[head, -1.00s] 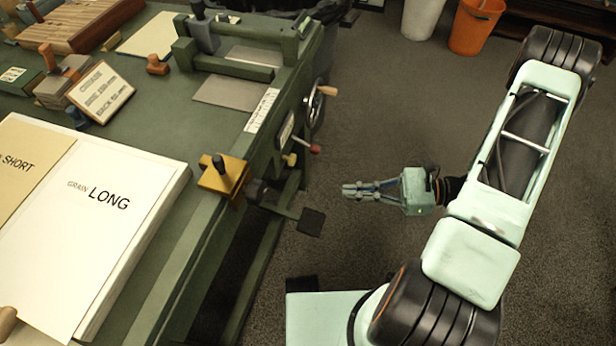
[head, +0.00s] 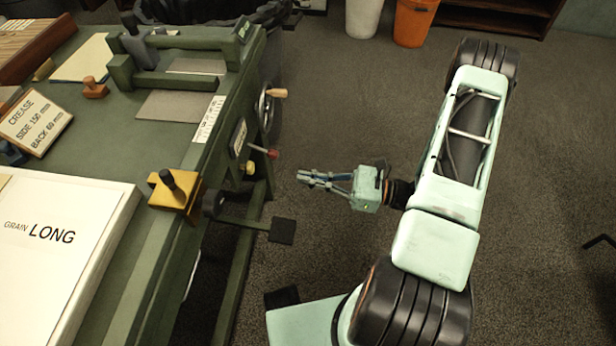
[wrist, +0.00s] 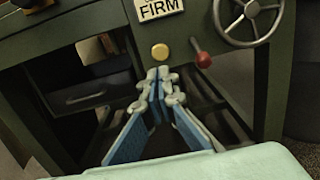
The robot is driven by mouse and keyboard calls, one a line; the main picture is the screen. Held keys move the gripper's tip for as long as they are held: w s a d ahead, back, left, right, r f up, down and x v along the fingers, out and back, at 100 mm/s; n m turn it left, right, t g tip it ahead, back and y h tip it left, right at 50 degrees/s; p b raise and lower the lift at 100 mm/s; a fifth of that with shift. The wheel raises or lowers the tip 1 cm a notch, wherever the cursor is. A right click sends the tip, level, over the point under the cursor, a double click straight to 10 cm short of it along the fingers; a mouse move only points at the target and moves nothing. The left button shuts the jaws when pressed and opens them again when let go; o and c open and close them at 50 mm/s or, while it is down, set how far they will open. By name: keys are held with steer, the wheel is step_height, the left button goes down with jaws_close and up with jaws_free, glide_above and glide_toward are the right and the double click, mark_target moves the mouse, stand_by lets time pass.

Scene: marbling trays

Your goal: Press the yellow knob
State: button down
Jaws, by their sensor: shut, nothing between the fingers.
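The yellow knob (head: 250,168) sits low on the side of the green bench, left of and below a red-tipped lever. In the wrist view the round yellow knob (wrist: 160,52) faces me just above my fingertips, under a sign reading FIRM. My gripper (head: 303,179) is shut and empty, out over the floor to the right of the bench, with its fingers pointing toward the bench side. In the wrist view my gripper (wrist: 163,74) has its fingertips together, just below the knob in the picture. A gap separates them from the knob in the head view.
A red-balled lever (wrist: 203,60) and a handwheel (wrist: 248,18) are right of the knob. A black pedal (head: 282,231) sticks out below it. A yellow clamp block (head: 175,195) stands on the bench edge. An orange bin (head: 414,22) is at the back. Floor beside my arm is clear.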

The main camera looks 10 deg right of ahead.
steer(key=b+x, duration=0.2)
steer(key=x, duration=0.8)
steer(key=shift+a, duration=0.25)
steer(key=shift+x, duration=1.05)
steer(key=shift+f, duration=0.1)
steer(key=shift+d, duration=0.3)
steer(key=p, duration=0.2)
glide_toward(253, 169)
steer(key=v, duration=0.5)
steer(key=shift+d+f, duration=0.1)
steer(key=shift+d, duration=0.05)
